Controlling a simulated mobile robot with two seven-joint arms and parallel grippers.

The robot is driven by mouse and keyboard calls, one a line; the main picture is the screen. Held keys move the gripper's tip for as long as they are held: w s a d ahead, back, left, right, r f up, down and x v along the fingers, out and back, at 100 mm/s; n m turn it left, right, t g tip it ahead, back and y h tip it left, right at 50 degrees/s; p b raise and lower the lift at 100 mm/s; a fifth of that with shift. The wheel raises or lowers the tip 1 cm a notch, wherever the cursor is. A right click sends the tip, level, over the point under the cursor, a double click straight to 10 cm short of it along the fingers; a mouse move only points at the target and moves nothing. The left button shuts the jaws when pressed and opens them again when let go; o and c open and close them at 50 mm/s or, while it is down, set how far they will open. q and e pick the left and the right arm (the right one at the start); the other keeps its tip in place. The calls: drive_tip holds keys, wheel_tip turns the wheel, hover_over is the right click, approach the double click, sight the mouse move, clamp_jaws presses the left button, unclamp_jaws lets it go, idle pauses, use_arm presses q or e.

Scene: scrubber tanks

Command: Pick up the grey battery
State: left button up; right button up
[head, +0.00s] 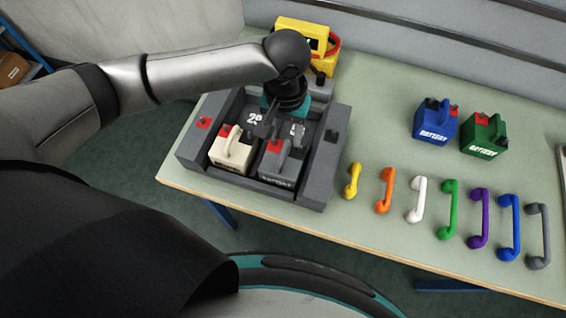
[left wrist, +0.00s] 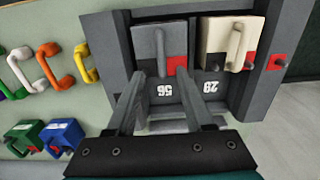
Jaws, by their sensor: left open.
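The grey battery (head: 283,160) with a red patch sits in the right bay of a dark grey tray (head: 312,190). It also shows in the left wrist view (left wrist: 148,48), upper middle. My left gripper (head: 268,128) is open and empty, close behind the grey battery in the head view. In the left wrist view its two fingers (left wrist: 160,92) point toward the battery, with the number 56 on the tray floor between them. The battery's handle is partly hidden by the fingers in the head view. My right gripper is not in view.
A cream battery (head: 232,146) sits in the tray's left bay, close beside the grey one. A yellow charger (head: 304,40) stands behind. Blue (head: 435,122) and green (head: 484,135) batteries stand at right. Several coloured handles lie in a row on the table (head: 385,258).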

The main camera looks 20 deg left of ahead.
sight(283, 152)
use_arm(q)
drive_tip(key=shift+s+a+f, duration=0.1)
drive_tip(key=shift+s+f, duration=0.05)
drive_tip(key=shift+f, duration=1.35)
drive_tip(key=shift+s+a+f, duration=0.1)
drive_tip(key=shift+f, duration=1.4)
drive_tip(key=shift+c, duration=0.4)
clamp_jaws()
drive_tip(key=shift+r, duration=0.1)
drive_tip(key=shift+w+r, duration=0.1)
drive_tip(key=shift+w, duration=0.05)
